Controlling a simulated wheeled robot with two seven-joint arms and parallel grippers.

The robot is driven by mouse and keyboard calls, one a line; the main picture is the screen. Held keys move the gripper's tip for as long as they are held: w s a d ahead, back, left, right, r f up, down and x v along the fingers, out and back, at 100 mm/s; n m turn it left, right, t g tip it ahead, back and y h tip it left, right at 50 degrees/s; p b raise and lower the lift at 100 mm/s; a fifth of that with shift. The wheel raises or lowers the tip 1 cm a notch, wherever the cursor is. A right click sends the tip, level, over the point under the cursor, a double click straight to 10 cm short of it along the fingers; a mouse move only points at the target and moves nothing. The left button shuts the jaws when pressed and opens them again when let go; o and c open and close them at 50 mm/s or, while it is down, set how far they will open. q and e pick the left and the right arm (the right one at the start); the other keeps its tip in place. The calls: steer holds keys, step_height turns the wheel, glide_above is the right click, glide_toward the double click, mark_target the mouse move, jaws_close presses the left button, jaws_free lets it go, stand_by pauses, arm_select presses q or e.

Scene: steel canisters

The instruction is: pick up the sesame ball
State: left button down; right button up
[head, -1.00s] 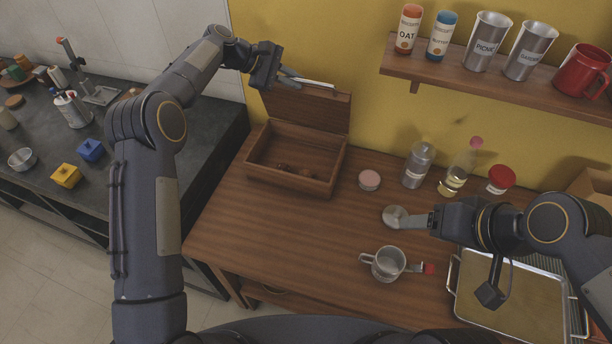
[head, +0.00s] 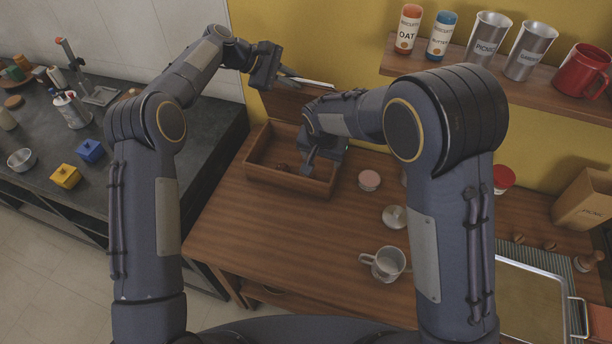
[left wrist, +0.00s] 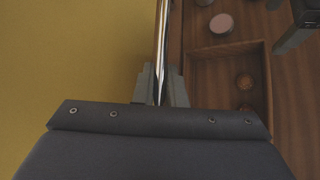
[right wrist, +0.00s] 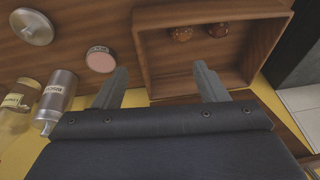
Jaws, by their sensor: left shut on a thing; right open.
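A wooden box (head: 285,184) stands at the back left of the wooden table with its lid (head: 284,104) raised. Two small round brown balls lie inside; in the right wrist view they are a left ball (right wrist: 180,33) and a right ball (right wrist: 217,29), both speckled. I cannot tell which is the sesame ball. My left gripper (head: 290,77) is shut on the lid's upper edge, seen edge-on in the left wrist view (left wrist: 161,45). My right gripper (head: 308,168) is open and empty above the box, its fingers (right wrist: 158,82) apart and clear of the balls.
A wall shelf (head: 540,92) with canisters is at upper right. My right arm hides part of the table.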

steer(key=shift+n+t+h, duration=0.3)
steer(key=shift+n+h, duration=0.1)
steer(key=shift+h, duration=0.1)
steer(key=w+a+f, duration=0.1)
steer(key=f, duration=0.2)
steer(key=w+a+f, duration=0.2)
steer(key=f, duration=0.2)
steer(key=w+a+f, duration=0.1)
steer(key=f, duration=0.2)
steer(key=shift+w+a+f, duration=0.15)
steer(key=shift+a+f, duration=0.25)
steer(key=x, duration=0.5)
steer(key=shift+w+d+f, duration=0.15)
steer(key=shift+w+f, duration=0.1)
steer(key=shift+w, duration=0.05)
steer(key=c, duration=1.1)
step_height(320, 180, up, 10)
steer(key=shift+r, duration=0.1)
arm_select(q)
steer(key=shift+s, duration=0.1)
